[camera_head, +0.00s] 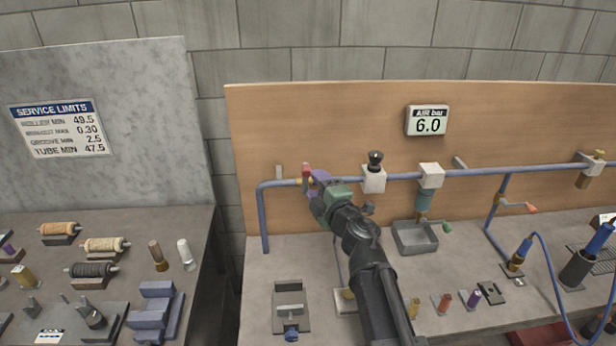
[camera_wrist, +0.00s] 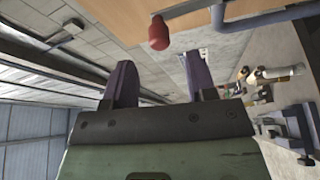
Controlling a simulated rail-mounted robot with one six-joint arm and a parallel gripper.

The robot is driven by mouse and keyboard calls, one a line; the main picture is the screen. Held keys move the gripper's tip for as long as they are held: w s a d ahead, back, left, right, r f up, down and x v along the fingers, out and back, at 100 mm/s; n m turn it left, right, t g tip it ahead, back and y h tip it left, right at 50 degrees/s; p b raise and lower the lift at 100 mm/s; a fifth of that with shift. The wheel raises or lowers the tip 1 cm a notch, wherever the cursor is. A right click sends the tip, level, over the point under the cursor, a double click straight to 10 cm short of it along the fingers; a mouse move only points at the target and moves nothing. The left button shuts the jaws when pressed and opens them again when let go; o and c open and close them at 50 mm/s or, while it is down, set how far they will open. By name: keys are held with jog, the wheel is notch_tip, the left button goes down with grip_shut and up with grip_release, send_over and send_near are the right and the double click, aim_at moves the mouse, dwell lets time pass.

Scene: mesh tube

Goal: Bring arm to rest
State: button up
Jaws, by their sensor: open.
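My gripper (camera_head: 314,184) is raised in front of the wooden back panel (camera_head: 480,128), close to the left part of the blue pipe (camera_head: 400,177). In the wrist view its two purple fingers (camera_wrist: 162,82) stand wide apart with nothing between them. A red knob or handle (camera_head: 306,169) is right by the fingertips in the head view. In the wrist view the red part (camera_wrist: 159,34) is beyond the fingers, apart from them. My arm reaches up from the bottom of the head view and hides part of the bench.
A white block with a black knob (camera_head: 374,175) sits on the pipe right of my gripper. A left table (camera_head: 126,222) carries rollers and blue blocks (camera_head: 155,305).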

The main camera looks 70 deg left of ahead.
jog(key=d, duration=0.4)
jog(key=shift+w+d+f, duration=0.15)
jog(key=shift+w+d, duration=0.15)
